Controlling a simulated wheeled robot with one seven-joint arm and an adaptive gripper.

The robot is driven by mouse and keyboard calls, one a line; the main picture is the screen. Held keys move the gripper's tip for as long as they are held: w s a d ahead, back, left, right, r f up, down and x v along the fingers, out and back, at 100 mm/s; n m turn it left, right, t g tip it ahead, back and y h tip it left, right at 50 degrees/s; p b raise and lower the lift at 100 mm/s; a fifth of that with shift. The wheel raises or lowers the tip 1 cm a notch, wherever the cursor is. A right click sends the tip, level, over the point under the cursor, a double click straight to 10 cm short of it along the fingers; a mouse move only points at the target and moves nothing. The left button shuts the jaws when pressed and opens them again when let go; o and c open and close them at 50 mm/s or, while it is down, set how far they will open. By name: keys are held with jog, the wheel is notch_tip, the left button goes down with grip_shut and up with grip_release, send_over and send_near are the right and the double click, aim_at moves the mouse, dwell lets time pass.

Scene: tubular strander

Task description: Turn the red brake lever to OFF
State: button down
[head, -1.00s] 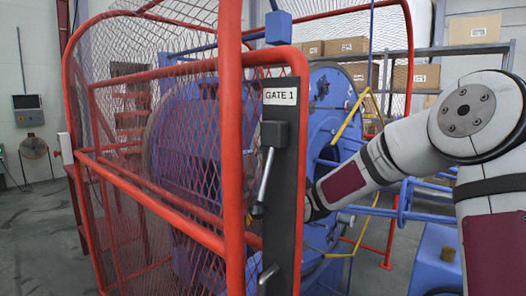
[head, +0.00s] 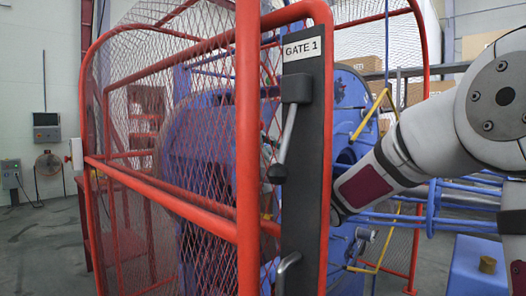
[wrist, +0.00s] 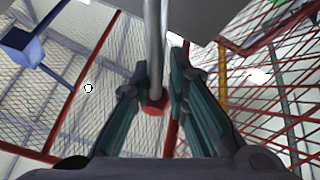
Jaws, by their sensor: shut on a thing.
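In the wrist view a grey rod with a red end (wrist: 154,103), which looks like the red brake lever, runs down from the top between the fingers of my gripper (wrist: 159,68). The fingers are shut on the rod, close to its red end. In the head view my forearm reaches behind the dark GATE 1 post, which hides the gripper and the rod. No OFF marking is readable.
The GATE 1 post (head: 304,150) carries a grey handle (head: 287,136) with a dark knob. Red-framed mesh guarding (head: 246,130) stands close to my arm. Behind it is a blue machine (head: 345,95). Floor at far left (head: 40,235) is clear.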

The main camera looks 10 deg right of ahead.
jog(key=shift+s+a+f+n+g+y+b, duration=0.15)
jog(key=shift+s+n+g+y+b, duration=0.2)
jog(key=shift+n, duration=0.25)
jog(key=shift+w, duration=0.1)
jog(key=c, duration=1.7)
grip_release()
jog(key=v, duration=1.2)
